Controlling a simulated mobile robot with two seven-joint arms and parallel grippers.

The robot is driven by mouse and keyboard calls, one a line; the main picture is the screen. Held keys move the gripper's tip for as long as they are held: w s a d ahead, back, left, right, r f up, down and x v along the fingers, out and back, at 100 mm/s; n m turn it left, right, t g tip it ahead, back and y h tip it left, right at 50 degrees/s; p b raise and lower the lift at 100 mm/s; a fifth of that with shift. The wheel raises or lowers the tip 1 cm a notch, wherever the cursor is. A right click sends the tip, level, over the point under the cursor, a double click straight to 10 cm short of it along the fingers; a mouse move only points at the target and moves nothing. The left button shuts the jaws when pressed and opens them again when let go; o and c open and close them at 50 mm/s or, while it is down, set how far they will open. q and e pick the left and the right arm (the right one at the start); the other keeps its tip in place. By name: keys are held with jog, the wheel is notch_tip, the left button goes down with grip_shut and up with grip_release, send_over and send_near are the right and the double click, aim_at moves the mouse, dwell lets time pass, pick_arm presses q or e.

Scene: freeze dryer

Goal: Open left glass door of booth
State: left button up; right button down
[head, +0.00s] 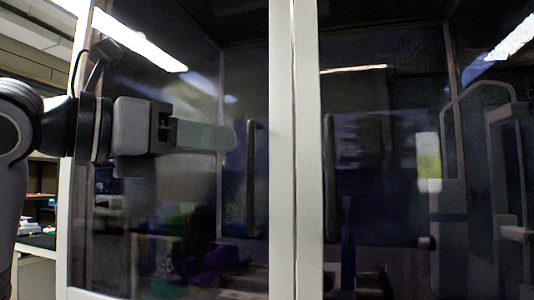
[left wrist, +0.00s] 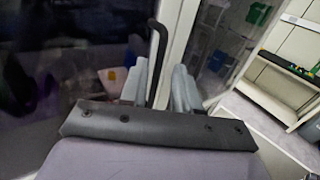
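The left glass door (head: 180,215) of the booth is shut, dark and reflective in a white frame. Its dark vertical bar handle (head: 252,175) is near the door's right edge. My left gripper (head: 230,136) points right across the door, its fingertips just left of the handle's upper part. In the left wrist view, the gripper (left wrist: 160,80) is open, and the handle (left wrist: 158,45) shows in the gap between its fingers. The fingers do not grip it. My right gripper is not in view.
The right glass door (head: 385,100) stands beside the white centre frame (head: 295,150), with its own dark handle (head: 329,165). Shelves (head: 40,180) stand at the far left. A pale shelf unit (left wrist: 285,90) shows at the right of the left wrist view.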

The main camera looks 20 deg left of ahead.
pick_arm(q)
jog(key=p+x, duration=0.1)
jog(key=x, duration=0.6)
jog(key=shift+s, duration=0.1)
grip_shut()
